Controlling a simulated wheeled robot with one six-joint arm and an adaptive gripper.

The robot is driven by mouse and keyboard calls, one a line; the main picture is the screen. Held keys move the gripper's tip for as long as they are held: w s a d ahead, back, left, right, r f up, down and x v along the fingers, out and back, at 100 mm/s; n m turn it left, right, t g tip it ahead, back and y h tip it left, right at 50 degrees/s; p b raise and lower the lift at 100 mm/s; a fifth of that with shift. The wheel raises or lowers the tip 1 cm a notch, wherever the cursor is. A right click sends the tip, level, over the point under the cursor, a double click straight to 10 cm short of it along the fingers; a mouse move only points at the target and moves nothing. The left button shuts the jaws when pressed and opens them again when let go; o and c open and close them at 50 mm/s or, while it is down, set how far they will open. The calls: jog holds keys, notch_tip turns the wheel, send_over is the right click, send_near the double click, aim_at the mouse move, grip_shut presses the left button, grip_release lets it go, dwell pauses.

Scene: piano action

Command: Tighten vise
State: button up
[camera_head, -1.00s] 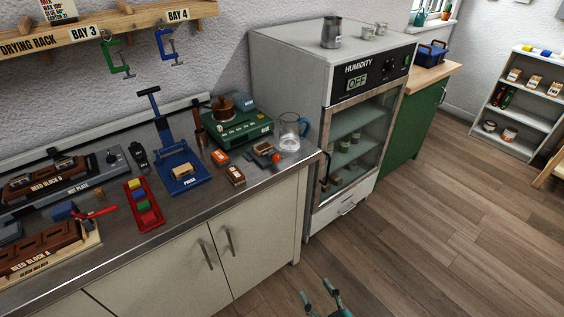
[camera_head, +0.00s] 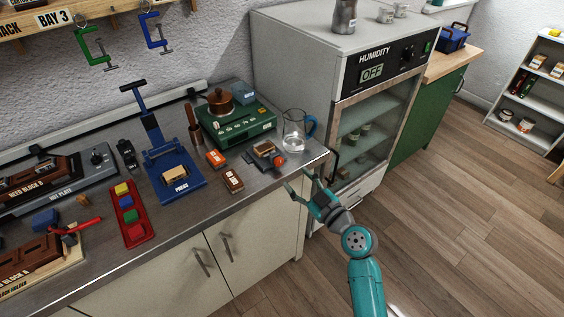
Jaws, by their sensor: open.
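A small grey vise (camera_head: 262,158) sits near the right front edge of the metal counter, with a red knob (camera_head: 279,162) on its near right side. A small brown block (camera_head: 265,147) shows at its jaws; I cannot tell how firmly it is held. My gripper (camera_head: 298,180) is open and empty, just in front of the counter edge, to the lower right of the vise and apart from it. Its fingers point up and left toward the counter.
A glass jug (camera_head: 294,132) with a blue handle stands just behind the vise. Small orange (camera_head: 216,159) and brown (camera_head: 232,180) boxes and a blue press (camera_head: 174,178) lie to the left. The humidity cabinet (camera_head: 340,85) stands at the right. The floor ahead is open.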

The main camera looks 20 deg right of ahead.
aim_at(280, 163)
jog(key=x, duration=0.8)
jog(key=shift+w, duration=0.1)
jog(key=shift+c, duration=0.3)
grip_shut()
